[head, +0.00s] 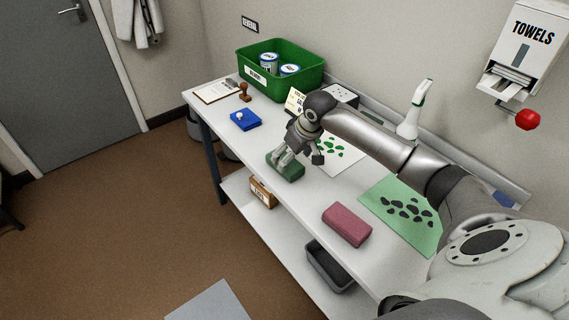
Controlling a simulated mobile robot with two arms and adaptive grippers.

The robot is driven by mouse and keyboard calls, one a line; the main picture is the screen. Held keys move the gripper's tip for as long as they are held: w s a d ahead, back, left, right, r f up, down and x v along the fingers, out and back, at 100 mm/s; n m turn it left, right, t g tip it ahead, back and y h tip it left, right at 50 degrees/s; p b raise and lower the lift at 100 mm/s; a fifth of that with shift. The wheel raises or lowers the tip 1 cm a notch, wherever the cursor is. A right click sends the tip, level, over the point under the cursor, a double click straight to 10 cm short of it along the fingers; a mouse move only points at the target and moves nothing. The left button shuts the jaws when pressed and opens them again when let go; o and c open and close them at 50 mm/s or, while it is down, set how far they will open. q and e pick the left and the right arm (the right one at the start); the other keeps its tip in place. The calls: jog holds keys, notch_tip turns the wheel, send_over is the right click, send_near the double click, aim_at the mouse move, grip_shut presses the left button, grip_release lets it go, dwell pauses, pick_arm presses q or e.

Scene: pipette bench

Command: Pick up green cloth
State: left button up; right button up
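The green cloth (288,172) is a folded, block-like bundle lying near the front edge of the white bench (310,195). My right arm comes in from the right, and my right gripper (299,158) points down at the cloth. One finger overlaps the cloth's left part, and the other shows at its right end. The fingers look spread apart, but I cannot tell whether they touch or grip the cloth. The gripper hides part of its upper side. My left gripper is not in view.
A pink folded cloth (347,225) lies nearer on the bench. A green mat with dark shapes (400,190) and a white spray bottle (414,112) are on the right. A green bin (305,88) holding cans, a blue item (244,120) and a clipboard (216,92) stand farther off.

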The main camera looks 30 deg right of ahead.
jog(key=x, duration=0.2)
jog(key=w+x, duration=0.1)
jog(key=x, duration=0.2)
jog(key=shift+d+r+p, duration=0.1)
jog(key=shift+d+p, duration=0.05)
jog(key=shift+p, duration=0.2)
jog(key=shift+w, duration=0.1)
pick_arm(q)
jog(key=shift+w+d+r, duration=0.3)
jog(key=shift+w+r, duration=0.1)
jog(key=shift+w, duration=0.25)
pick_arm(e)
jog(key=c, duration=1.1)
